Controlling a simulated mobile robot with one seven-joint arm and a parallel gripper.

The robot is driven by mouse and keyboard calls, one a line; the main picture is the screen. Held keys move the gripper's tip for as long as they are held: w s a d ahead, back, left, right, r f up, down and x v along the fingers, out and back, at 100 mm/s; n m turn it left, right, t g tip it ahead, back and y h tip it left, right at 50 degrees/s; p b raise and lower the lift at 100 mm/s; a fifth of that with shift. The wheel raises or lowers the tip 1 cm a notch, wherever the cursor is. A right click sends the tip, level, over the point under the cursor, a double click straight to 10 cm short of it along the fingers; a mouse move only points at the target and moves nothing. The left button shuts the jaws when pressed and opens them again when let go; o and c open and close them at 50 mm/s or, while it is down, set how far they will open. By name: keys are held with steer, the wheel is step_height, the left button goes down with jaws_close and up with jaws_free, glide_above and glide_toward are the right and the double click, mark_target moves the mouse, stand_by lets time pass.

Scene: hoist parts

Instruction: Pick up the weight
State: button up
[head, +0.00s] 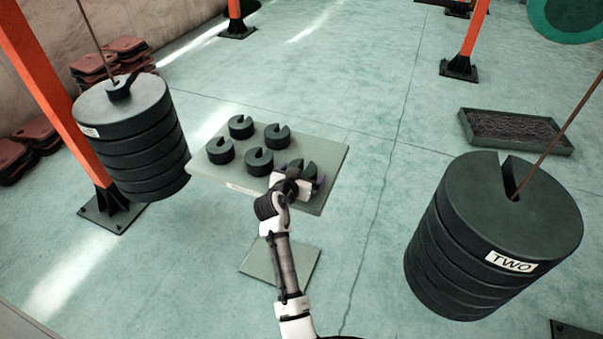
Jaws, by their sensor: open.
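Several small dark slotted weights stand on a pale green table (325,150). One weight (241,126) is at the back, one (277,136) at back centre, one (220,150) at the left and one (259,161) near the middle. Another weight (308,170) is at the right, partly hidden by my gripper (303,178). My gripper is open at this right weight, its fingers appearing beside it. I cannot tell whether they touch it.
A large hanging stack of dark discs (130,135) is at the left. Another stack labelled TWO (490,240) hangs at the right. Orange posts (50,80) stand around, and a dark tray (515,132) lies at the right. Red-brown plates (105,62) are piled by the wall.

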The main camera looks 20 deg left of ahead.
steer(key=c, duration=1.8)
steer(key=shift+w+r, duration=0.1)
steer(key=shift+r, duration=0.2)
steer(key=shift+c, duration=1)
